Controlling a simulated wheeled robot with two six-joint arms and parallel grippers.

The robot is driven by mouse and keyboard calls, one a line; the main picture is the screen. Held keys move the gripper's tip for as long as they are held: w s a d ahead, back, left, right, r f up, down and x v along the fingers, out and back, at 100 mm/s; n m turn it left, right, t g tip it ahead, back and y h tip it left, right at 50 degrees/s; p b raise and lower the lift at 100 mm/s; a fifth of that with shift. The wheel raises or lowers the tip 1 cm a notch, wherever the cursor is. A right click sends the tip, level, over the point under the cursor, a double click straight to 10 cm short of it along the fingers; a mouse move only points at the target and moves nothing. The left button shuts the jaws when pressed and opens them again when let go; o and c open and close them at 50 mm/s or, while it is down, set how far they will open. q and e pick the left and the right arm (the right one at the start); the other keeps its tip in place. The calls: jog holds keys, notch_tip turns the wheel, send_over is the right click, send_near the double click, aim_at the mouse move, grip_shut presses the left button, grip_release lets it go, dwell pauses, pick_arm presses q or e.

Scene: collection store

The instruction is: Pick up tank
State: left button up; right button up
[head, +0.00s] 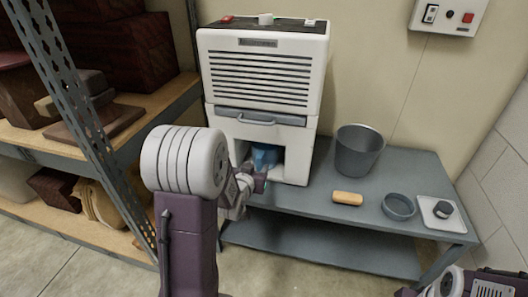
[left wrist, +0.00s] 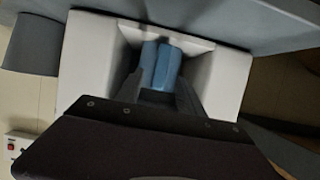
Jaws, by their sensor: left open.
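The blue tank (head: 265,156) sits in the opening low in the front of a white dehumidifier-like machine (head: 257,140). In the left wrist view the tank (left wrist: 160,66) shows as a blue block between the white walls of the machine. My left gripper (head: 259,178) is open at the mouth of this opening, just in front of and below the visible part of the tank. My left arm and the machine's walls hide part of the tank. I cannot tell whether the fingers touch it. Only a piece of my right arm shows at the lower right of the head view.
The machine stands on a grey bench (head: 300,215). A metal shelf post (head: 88,120) and loaded shelves stand at left.

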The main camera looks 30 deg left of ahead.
aim_at(259, 165)
pick_arm(q)
jog(key=shift+w+f+b, duration=0.25)
jog(key=shift+b, duration=0.1)
jog(key=b+x, duration=0.2)
jog(key=x, duration=0.2)
jog(key=shift+w+a+f+b, duration=0.1)
jog(key=shift+f+b, duration=0.05)
jog(key=shift+b, duration=0.25)
jog(key=shift+w+a, duration=0.1)
jog(key=shift+w, duration=0.15)
grip_shut()
dwell(0.5)
